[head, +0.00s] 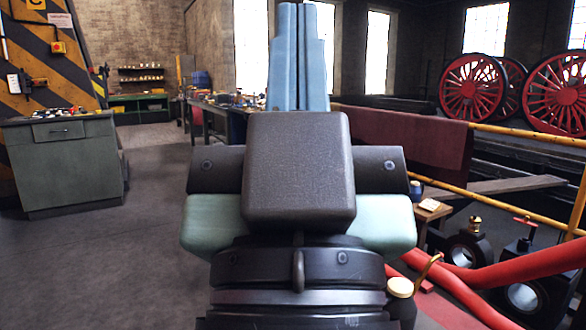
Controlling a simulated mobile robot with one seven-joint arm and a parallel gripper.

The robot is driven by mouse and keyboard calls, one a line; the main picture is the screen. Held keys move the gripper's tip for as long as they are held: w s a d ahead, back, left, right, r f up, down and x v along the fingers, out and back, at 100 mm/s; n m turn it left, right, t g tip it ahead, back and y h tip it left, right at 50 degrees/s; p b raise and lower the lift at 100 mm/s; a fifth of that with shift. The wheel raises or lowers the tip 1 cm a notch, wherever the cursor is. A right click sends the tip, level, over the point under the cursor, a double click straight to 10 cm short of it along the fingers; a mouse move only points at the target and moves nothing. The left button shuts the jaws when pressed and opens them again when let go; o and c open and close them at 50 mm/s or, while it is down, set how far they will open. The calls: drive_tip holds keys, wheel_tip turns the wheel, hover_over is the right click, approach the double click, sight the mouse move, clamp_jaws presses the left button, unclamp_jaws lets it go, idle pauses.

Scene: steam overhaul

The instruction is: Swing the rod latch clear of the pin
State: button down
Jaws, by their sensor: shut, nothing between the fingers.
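My gripper (302,12) is in the middle of the head view, seen from behind, with its blue-grey fingers together and pointing away from me. It is shut and empty. Red rods (500,270) run across the lower right, with dark ring-shaped ends or bearings (465,250) beside them. A curved brass-coloured piece (429,268) rises over a cream round cap (400,287) just right of my wrist. I cannot tell which part is the rod latch or which is the pin; my gripper and wrist hide the middle of the view.
A yellow rail (530,135) and a dark red cloth (415,135) stand on the right, with red spoked wheels (472,88) behind. A grey-green cabinet (62,165) stands left. A workbench (215,105) is further back. Floor (110,255) at left is clear.

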wheel_tip(320, 180, up, 36)
drive_tip(key=p, duration=3.3)
drive_tip(key=shift+w, duration=0.15)
